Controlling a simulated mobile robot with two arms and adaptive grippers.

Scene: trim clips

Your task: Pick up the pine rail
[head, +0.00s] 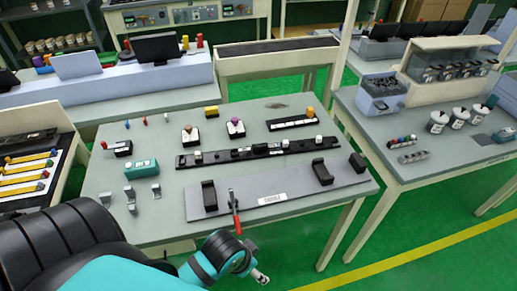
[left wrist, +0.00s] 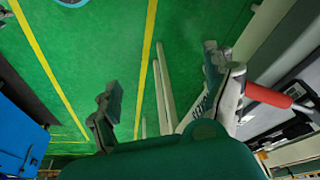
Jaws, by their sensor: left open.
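No rail that is clearly pine-coloured shows. A long dark rail (head: 217,159) with small black and white pieces on it lies across the middle of the table. My left gripper (head: 256,262) is open and empty, off the table's front edge and apart from the rail. In the left wrist view, its spread fingers (left wrist: 165,85) have green floor beyond them.
Grey clips (head: 130,194) and a teal device (head: 141,169) lie at the table's left. A short dark strip with a yellow-orange piece (head: 293,122) lies at the back right. A rack of yellow-striped strips (head: 24,178) stands at far left. Another table (head: 395,135) stands right, across green floor.

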